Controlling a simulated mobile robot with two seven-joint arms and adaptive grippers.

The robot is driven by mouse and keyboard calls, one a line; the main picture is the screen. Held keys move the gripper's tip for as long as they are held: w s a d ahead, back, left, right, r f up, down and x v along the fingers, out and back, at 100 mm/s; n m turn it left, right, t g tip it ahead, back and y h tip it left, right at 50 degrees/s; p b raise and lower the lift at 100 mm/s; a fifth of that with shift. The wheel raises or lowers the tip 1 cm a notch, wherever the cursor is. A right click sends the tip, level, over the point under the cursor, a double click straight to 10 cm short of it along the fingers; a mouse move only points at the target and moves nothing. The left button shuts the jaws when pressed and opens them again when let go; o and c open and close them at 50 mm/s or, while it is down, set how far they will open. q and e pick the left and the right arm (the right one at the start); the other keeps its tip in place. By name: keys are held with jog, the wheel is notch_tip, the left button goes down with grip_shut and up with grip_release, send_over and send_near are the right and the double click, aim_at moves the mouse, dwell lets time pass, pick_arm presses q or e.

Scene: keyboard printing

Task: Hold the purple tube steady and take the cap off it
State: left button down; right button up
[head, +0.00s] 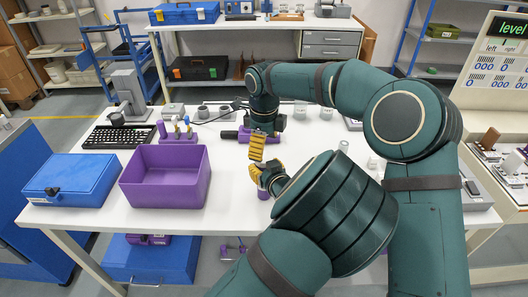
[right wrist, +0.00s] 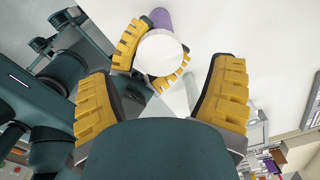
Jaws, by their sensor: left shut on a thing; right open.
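The purple tube (head: 263,194) shows just below my left gripper (head: 264,175) in the head view. My left gripper is shut on the tube, its yellow fingers around it. In the right wrist view, a white round top, seemingly the cap (right wrist: 160,52), faces the camera between the fingers of my left gripper (right wrist: 152,60). A purple part of the tube (right wrist: 161,18) shows beyond it. My right gripper (head: 257,147) hangs just above my left one, pointing down. Its two fingers (right wrist: 162,100) are wide apart and empty, with the cap ahead of them. The cap is hidden in the head view.
A purple bin (head: 165,192) and a blue case (head: 67,180) stand on the left of the white table (head: 240,217). A keyboard (head: 118,137) and a purple tool holder (head: 178,138) lie behind them. Small glassware (head: 344,147) stands right of my grippers. My two arms cross closely.

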jog(key=w+a+r+m+t+y, duration=0.1)
jog(key=w+a+r+m+y, duration=0.2)
jog(key=a, duration=0.4)
jog(key=w+a+r+m+t+y, duration=0.1)
jog(key=a+r+t+y, duration=0.1)
jog(key=a+r+y, duration=0.3)
jog(key=w+r+m+t+y, duration=0.2)
jog(key=w+r+m+t, duration=0.7)
jog(key=m, duration=0.4)
jog(key=w+d+f+m+t+h, duration=0.1)
jog(key=w+d+f+m+h, duration=0.1)
jog(key=w+d+m+h, duration=0.35)
jog(key=m+g+h, duration=0.5)
jog(key=m+g, duration=0.8)
send_over(264, 157)
jog(key=shift+y, duration=0.25)
jog(key=f, duration=1.1)
jog(key=shift+w+f, duration=0.25)
jog(key=shift+w, duration=0.05)
jog(key=shift+s+f, duration=0.15)
jog(key=shift+s, duration=0.05)
jog(key=shift+s+f+m, duration=0.1)
jog(key=shift+f+m, duration=0.15)
jog(key=shift+f, duration=3.6)
